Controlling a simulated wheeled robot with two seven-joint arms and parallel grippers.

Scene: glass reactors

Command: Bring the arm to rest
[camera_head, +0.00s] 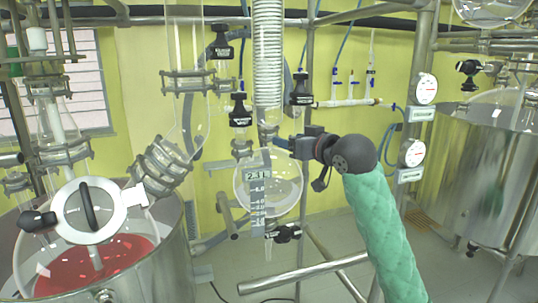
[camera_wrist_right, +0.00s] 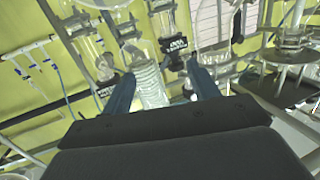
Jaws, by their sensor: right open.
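My right arm, in a green sleeve (camera_head: 385,235), rises from the bottom right of the head view, bent at a black wrist. My right gripper (camera_head: 284,144) points left, close in the picture to the round glass vessel (camera_head: 283,190) with the "2.3 L" scale; I cannot tell whether it touches anything. In the right wrist view, the two dark fingers of my right gripper (camera_wrist_right: 162,85) stand apart. Nothing is held between them; a coiled glass condenser (camera_wrist_right: 150,82) shows behind the gap. My left gripper is in neither view.
A steel vessel with red liquid (camera_head: 95,262) and a round white-faced fitting (camera_head: 88,211) stand at left. A large steel tank (camera_head: 490,170) stands at right. Two gauges (camera_head: 412,153) hang on a post right of my wrist. Black valve knobs (camera_head: 301,90) are close above the gripper.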

